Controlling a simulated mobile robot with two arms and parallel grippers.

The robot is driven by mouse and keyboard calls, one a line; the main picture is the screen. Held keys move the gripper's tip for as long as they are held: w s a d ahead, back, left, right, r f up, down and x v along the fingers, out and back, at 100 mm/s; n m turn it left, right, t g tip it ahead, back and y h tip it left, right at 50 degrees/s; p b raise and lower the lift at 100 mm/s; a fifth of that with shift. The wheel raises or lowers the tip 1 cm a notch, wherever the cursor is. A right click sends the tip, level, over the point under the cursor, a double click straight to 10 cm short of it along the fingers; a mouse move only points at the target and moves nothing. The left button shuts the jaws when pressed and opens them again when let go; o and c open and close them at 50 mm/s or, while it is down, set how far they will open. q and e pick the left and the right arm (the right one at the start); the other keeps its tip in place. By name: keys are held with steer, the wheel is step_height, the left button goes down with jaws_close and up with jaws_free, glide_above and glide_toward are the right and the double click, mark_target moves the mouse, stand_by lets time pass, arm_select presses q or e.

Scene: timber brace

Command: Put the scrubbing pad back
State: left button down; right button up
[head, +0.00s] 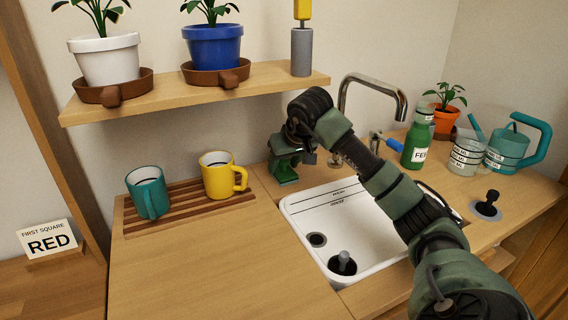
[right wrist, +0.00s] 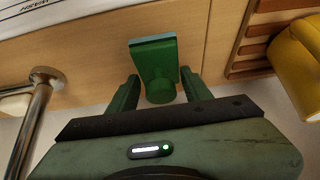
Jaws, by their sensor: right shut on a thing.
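The scrubbing pad (right wrist: 154,58) is a green block with a teal edge and a round green knob, seen in the right wrist view. My right gripper (right wrist: 160,93) has its two fingers on either side of that knob and is shut on the pad. In the head view my right gripper (head: 286,158) is at the back left corner of the sink, with the green pad (head: 285,175) under it. I cannot tell whether the pad touches the counter. My left gripper is not in view.
The white sink (head: 318,225) lies right of the pad, with the chrome faucet (head: 400,100) behind. A yellow mug (head: 217,176) and teal mug (head: 148,193) are on a slatted rack at left. A green bottle (head: 416,145) stands right. The front left counter (head: 220,265) is clear.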

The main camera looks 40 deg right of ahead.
mark_target(286, 160)
steer(key=o, duration=1.3)
steer(key=shift+f, duration=0.1)
arm_select(q)
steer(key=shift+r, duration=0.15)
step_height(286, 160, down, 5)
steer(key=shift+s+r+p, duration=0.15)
steer(key=shift+p, duration=0.5)
arm_select(e)
steer(key=v, duration=0.7)
steer(key=shift+s+r, duration=0.15)
steer(key=shift+r, duration=0.2)
